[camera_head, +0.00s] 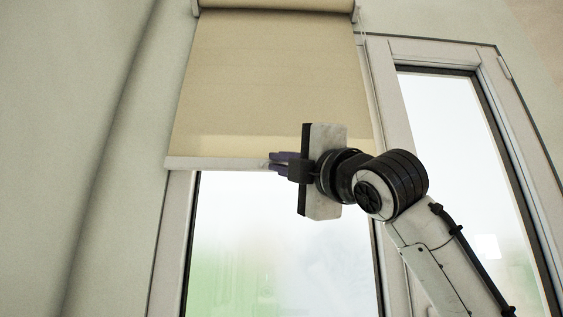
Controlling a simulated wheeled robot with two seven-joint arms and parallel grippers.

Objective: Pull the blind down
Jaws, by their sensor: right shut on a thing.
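A beige roller blind (270,80) hangs from a roller at the top of the window and covers its upper part. Its pale bottom bar (215,163) runs level across the window. My right gripper (275,161) is at the bottom bar, right of its middle, with its purple fingers shut on the bar. The gripper body and wrist hide the right end of the bar. My left gripper is not in view.
Below the blind, the window glass (270,250) is bare in its pale frame (172,240). A second framed pane (460,150) stands to the right, partly behind my right arm. A plain wall (80,130) fills the left side.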

